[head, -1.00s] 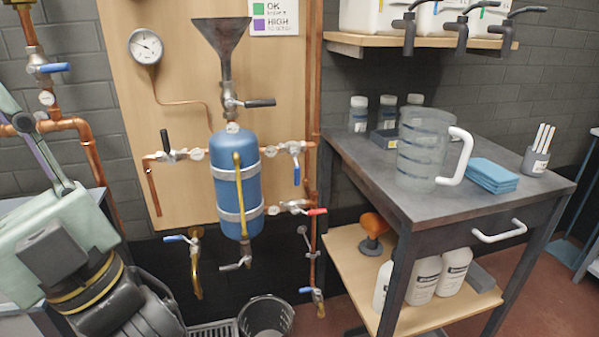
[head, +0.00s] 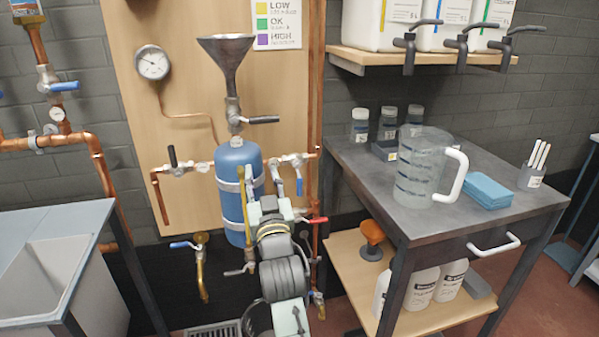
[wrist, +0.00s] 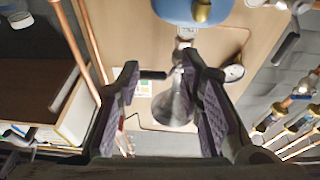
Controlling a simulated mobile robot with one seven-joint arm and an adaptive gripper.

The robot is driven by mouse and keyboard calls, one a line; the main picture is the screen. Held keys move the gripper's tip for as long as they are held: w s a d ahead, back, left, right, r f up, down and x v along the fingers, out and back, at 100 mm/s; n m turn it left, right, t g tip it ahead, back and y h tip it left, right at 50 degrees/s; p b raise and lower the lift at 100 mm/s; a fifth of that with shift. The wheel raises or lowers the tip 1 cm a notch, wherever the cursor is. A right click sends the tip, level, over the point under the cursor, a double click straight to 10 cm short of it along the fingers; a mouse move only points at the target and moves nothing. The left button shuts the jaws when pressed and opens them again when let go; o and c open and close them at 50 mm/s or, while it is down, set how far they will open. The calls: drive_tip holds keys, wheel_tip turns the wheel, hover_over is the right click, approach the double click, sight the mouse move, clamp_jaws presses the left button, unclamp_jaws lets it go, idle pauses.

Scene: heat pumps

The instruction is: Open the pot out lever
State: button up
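The blue pot (head: 232,205) is strapped upright to the wooden wall panel and also shows at the top of the inverted wrist view (wrist: 185,10). The funnel valve's black lever (head: 263,119) sticks out to the right above it. A black-handled valve (head: 172,157) is at its upper left. A blue lever (head: 299,186) hangs at its upper right, and a red lever (head: 315,220) is at its lower right. No label shows which is the pot out lever. My gripper (head: 266,188) is in front of the pot's right side. In the wrist view my gripper (wrist: 160,90) is open and empty.
The metal funnel (head: 228,62) stands above the pot and a gauge (head: 152,63) is at its left. A workbench (head: 400,215) with a clear jug (head: 415,175) is at right. A sink (head: 50,275) is at left. A bucket below is partly hidden by my arm.

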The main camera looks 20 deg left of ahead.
sight(300, 183)
drive_tip(key=w+d+f+m+g+h, duration=0.15)
drive_tip(key=w+d+f+h, duration=0.25)
drive_tip(key=w+d+f, duration=0.4)
drive_tip(key=shift+m+t, duration=0.25)
drive_tip(key=shift+m, duration=0.1)
drive_tip(key=p+x, duration=0.1)
drive_tip(key=x, duration=0.2)
drive_tip(key=a+p+x, duration=0.1)
drive_tip(key=x, duration=0.2)
drive_tip(key=f+x, duration=0.1)
drive_tip(key=x, duration=0.2)
drive_tip(key=shift+s+a+p, duration=0.15)
drive_tip(key=shift+s+p, duration=0.1)
drive_tip(key=shift+p, duration=0.15)
drive_tip(key=shift+c, duration=0.6)
clamp_jaws()
